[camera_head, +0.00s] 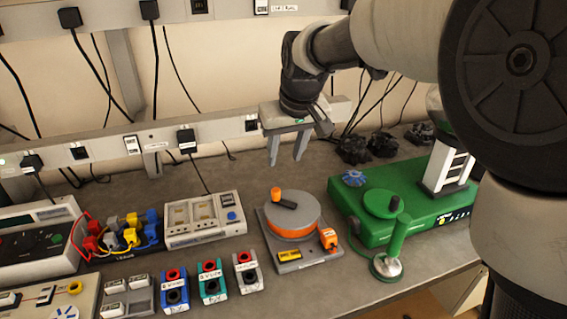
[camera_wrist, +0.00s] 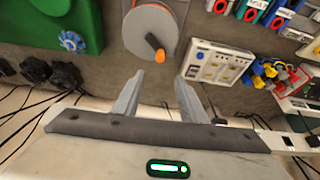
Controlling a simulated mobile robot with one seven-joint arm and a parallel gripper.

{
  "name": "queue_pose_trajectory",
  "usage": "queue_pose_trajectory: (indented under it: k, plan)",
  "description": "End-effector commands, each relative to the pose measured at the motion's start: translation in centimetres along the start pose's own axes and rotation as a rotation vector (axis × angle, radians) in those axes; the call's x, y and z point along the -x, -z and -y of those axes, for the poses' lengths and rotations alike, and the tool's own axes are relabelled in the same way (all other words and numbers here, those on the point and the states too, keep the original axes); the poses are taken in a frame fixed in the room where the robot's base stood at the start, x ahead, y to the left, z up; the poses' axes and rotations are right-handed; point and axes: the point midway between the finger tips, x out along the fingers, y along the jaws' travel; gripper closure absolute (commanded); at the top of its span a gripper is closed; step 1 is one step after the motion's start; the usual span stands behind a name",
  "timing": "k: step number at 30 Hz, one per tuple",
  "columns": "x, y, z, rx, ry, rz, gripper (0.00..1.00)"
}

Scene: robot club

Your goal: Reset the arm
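My gripper (camera_head: 287,150) hangs from my arm above the back of the bench, with its fingers pointing down. In the wrist view my gripper (camera_wrist: 160,88) shows its two fingers apart with nothing between them. It is open and empty. My arm reaches in from the upper right of the head view.
A green device (camera_head: 345,205) with a blue knob stands right of the turntable. A grey panel box (camera_head: 205,222), colored connectors (camera_head: 118,235) and several small blocks (camera_head: 212,284) fill the left. Black cables hang from the wall rail (camera_head: 110,138). Dark lumps (camera_head: 383,145) lie at the back right.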

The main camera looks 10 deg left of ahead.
Motion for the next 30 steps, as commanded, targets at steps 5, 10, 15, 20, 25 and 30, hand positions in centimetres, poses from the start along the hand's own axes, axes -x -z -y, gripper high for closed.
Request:
queue_pose_trajectory:
  k: [5,10,15,20,25,30]
  plan:
    - [0.9,0.0,0.0,0.0,0.0,0.001,0.62]
    - [0.9,0.0,0.0,0.0,0.0,0.001,0.62]
    - [1.5,-0.2,-0.4,-0.008,-0.003,-0.002,0.62]
    - [6.4,-3.2,-3.7,-0.083,-0.034,-0.021,0.62]
    - [14.1,-11.1,-8.2,-0.232,-0.1,-0.049,0.62]
    - [18.9,-20.0,-10.0,-0.379,-0.171,-0.074,0.62]
